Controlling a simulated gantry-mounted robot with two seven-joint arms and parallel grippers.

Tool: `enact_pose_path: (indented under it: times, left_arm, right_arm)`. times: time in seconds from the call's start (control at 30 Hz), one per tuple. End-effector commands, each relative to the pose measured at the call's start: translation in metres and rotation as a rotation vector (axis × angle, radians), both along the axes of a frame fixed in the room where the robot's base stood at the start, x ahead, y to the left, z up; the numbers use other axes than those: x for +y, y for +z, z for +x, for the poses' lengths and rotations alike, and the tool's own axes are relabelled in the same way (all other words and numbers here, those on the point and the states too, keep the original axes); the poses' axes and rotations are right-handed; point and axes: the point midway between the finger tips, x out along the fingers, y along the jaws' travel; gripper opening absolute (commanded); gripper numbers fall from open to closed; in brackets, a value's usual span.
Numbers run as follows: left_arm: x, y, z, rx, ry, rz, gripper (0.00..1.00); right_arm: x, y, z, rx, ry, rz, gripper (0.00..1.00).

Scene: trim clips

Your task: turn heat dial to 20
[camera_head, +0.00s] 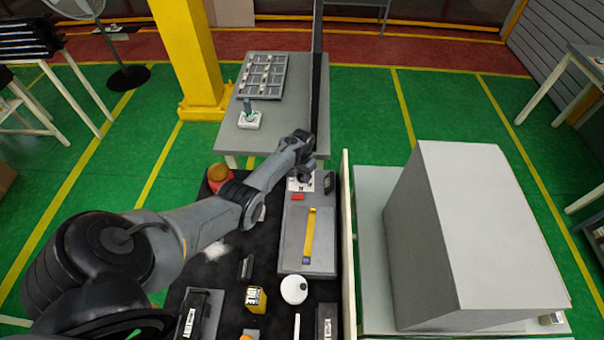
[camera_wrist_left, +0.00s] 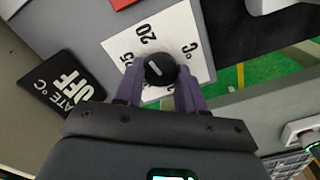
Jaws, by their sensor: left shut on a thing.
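The heat dial is a round black knob (camera_wrist_left: 158,72) with a short white mark, on a white scale plate (camera_wrist_left: 122,44). The plate shows "20", a partly covered number ending in 5, and "°C". My left gripper (camera_wrist_left: 159,70) has its purple fingers on either side of the knob, shut on it. In the head view my left gripper (camera_head: 303,168) reaches the far end of the grey panel (camera_head: 292,240), over the white plate (camera_head: 293,186), and hides the knob. I cannot tell exactly which number the mark meets. My right gripper is not in view.
A red block (camera_head: 298,197) and a yellow bar (camera_head: 309,236) are on the panel. A white round object (camera_head: 294,289) and a yellow box (camera_head: 256,299) stand nearer. A large grey box (camera_head: 465,240) is at the right.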

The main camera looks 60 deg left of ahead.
Motion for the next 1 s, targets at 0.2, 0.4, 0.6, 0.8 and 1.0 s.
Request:
enact_pose_path:
  times: [0.2, 0.4, 0.6, 0.8, 1.0]
  left_arm:
    - [0.0004, 0.0007, 0.0001, 0.0, -0.117, 0.001, 0.09]
    - [0.0, 0.0005, 0.0003, -0.001, -0.174, 0.001, 0.09]
    - [-0.0003, 0.0002, 0.0004, -0.001, -0.192, 0.001, 0.09]
    - [-0.0004, 0.0001, 0.0005, -0.001, -0.193, 0.001, 0.09]
    - [-0.0004, 0.0001, 0.0005, -0.001, -0.193, 0.001, 0.53]
  right_arm:
    - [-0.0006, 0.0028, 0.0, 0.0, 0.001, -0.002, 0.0]
    - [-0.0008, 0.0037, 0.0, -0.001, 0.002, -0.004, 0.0]
    - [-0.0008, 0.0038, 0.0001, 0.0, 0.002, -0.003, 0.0]
    - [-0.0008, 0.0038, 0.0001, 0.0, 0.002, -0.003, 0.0]
    - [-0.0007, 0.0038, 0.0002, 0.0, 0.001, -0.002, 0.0]
